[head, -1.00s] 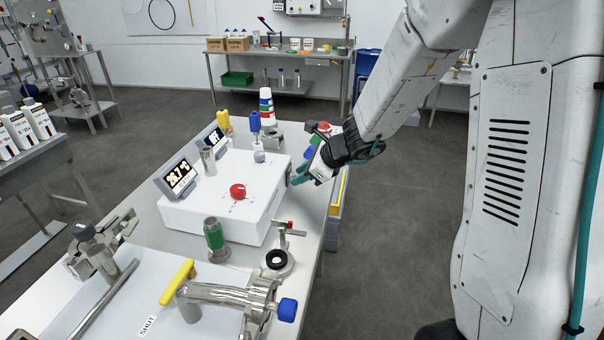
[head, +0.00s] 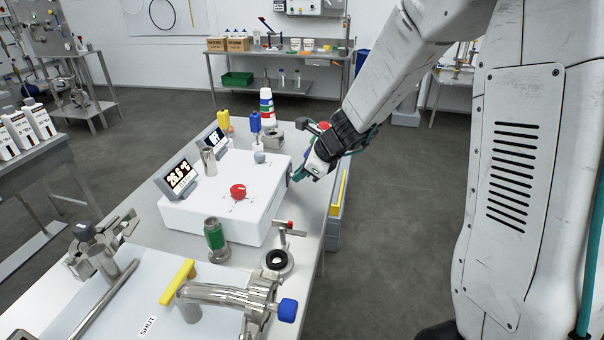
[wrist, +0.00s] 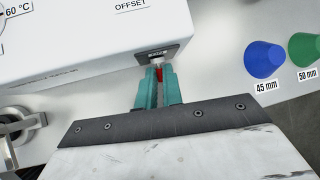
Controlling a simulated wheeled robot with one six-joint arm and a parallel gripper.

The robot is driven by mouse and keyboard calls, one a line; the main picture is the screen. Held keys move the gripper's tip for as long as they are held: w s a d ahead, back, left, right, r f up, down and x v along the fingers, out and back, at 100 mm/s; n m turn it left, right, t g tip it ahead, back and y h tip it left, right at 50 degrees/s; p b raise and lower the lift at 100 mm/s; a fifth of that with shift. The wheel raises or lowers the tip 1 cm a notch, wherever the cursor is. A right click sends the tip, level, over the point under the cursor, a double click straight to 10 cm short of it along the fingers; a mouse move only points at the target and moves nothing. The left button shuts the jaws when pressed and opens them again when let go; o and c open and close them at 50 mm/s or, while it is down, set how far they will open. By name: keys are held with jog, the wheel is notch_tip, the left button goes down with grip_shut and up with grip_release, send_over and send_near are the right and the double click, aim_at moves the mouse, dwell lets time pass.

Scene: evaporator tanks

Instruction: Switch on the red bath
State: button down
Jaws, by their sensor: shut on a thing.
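The bath is a white box (head: 225,205) with a red knob (head: 238,191) on top and a tilted temperature display (head: 178,178) at its left edge. My gripper (head: 294,176) is at the right side of the box. In the wrist view the teal fingers of my gripper (wrist: 158,76) are closed around a small red piece (wrist: 159,75), right at a dark switch panel (wrist: 157,56) on the box's side wall. The fingers hide most of the red piece, and I cannot tell the switch's position. The box's side wall (wrist: 80,55) fills the upper left.
A green-banded metal cylinder (head: 215,238) and a small clamp valve (head: 281,260) stand in front of the box. Steel pipework with a yellow handle (head: 177,282) is nearer.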

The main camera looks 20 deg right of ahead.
jog(key=h, duration=0.1)
jog(key=g+h, duration=0.1)
jog(key=r+g+h, duration=0.1)
jog(key=shift+w+a+r+n, duration=0.1)
jog(key=shift+w+a+n, duration=0.2)
jog(key=shift+a, duration=0.1)
jog(key=shift+w+a+r+g+h, duration=0.1)
jog(key=shift+a+r+g+h, duration=0.05)
jog(key=shift+g+h, duration=0.4)
jog(key=shift+w+a+r+g+h, duration=0.15)
jog(key=shift+g+h, duration=0.2)
jog(key=shift+h, duration=0.3)
jog(key=c, duration=1.5)
grip_release()
jog(key=shift+f, duration=0.1)
jog(key=shift+c, duration=0.2)
notch_tip(320, 180, up, 8)
jog(key=s, duration=0.1)
jog(key=shift+s+a+f, duration=0.15)
jog(key=shift+s+a, duration=0.05)
jog(key=shift+a, duration=0.1)
